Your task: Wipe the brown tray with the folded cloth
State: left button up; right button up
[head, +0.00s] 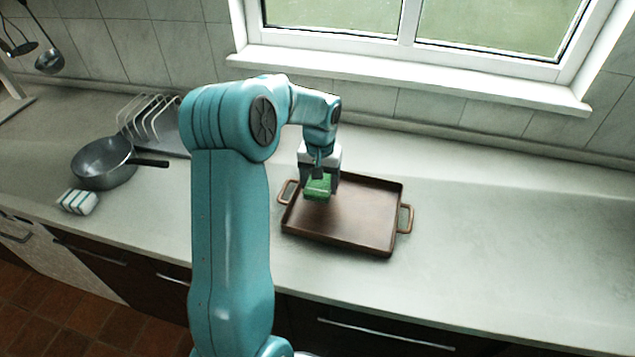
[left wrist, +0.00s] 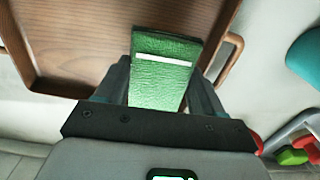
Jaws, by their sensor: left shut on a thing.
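The brown tray (head: 355,215) lies on the counter, with a raised rim and a handle at each short end. It also shows in the left wrist view (left wrist: 85,45). My left gripper (head: 318,174) points down over the tray's left back part. It is shut on a green folded cloth (head: 317,189) with a white stripe, which also shows between the fingers in the left wrist view (left wrist: 160,85). The cloth is over the tray floor; I cannot tell whether it touches it. My right gripper is not in view.
A dark pan (head: 102,163) stands at the left, in front of a wire rack (head: 150,118). A white striped folded cloth (head: 77,201) lies near the counter's front edge. The counter (head: 500,225) right of the tray is clear. A window sill (head: 420,78) runs behind.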

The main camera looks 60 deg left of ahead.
pick_arm(q)
notch_tip(320, 180, up, 3)
jog(key=shift+d+p, duration=0.15)
jog(key=shift+p, duration=0.65)
jog(key=shift+r, duration=0.3)
